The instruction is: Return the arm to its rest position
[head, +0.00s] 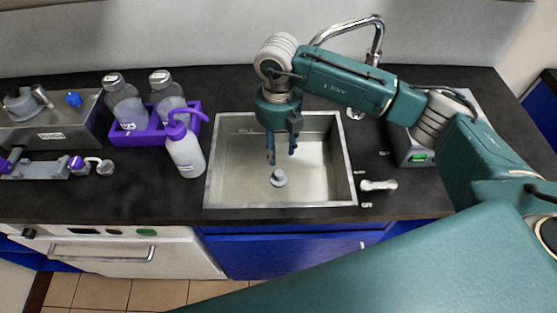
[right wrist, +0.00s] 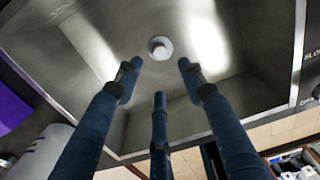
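My right arm comes in from the right in the head view and bends down over the sink (head: 215,165). My right gripper (head: 281,155) points downward above the sink basin, and nothing shows in it. In the right wrist view its three fingers (right wrist: 160,82) are spread apart, with the sink basin behind them. The round grey drain piece (head: 278,178) on the basin floor also shows in the right wrist view (right wrist: 160,47), apart from the fingers. My left gripper is not in view.
A purple rack (head: 150,132) with bottles and a white squirt bottle (head: 186,152) stand left of the sink. A chrome faucet (head: 376,40) rises behind it. A small lever (head: 378,185) and a grey device with a green display (head: 418,158) are to the right.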

